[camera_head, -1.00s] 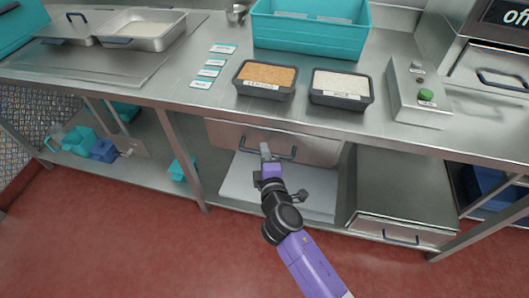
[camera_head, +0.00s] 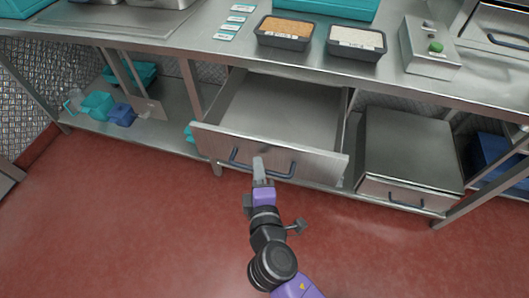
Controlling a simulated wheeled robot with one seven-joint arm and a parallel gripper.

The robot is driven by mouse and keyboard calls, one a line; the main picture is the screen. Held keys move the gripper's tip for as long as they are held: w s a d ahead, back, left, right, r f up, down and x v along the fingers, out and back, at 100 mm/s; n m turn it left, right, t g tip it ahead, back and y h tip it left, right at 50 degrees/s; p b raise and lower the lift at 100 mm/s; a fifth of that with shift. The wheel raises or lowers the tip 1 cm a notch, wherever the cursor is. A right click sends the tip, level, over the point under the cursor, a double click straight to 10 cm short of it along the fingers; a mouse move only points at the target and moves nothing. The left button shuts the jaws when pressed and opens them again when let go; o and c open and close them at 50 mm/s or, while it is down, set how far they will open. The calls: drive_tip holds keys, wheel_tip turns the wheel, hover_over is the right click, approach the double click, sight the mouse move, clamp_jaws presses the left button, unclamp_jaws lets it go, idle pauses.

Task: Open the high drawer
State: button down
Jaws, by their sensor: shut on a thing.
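The high drawer (camera_head: 215,139) hangs under the steel counter, pulled well out towards me. Its inside is in view and looks empty. Its dark blue bar handle (camera_head: 284,175) runs across the front panel. My gripper (camera_head: 259,163) is at the middle of this handle and shut on it. The fingers hide the part of the bar they hold.
A lower drawer unit (camera_head: 410,150) with a blue handle stands on the shelf to the right. The counter above holds two dark trays (camera_head: 285,33) and a control box with a green button (camera_head: 430,50). Red floor (camera_head: 130,220) in front is clear.

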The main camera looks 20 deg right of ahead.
drive_tip(key=s+a, duration=0.1)
drive_tip(key=s, duration=0.1)
drive_tip(key=s+a, duration=0.1)
drive_tip(key=shift+s+a+b, duration=0.3)
drive_tip(key=shift+s, duration=0.1)
drive_tip(key=c, duration=1.5)
unclamp_jaws()
drive_tip(key=shift+o, duration=0.2)
drive_tip(key=v, duration=0.7)
drive_tip(key=shift+s, duration=0.35)
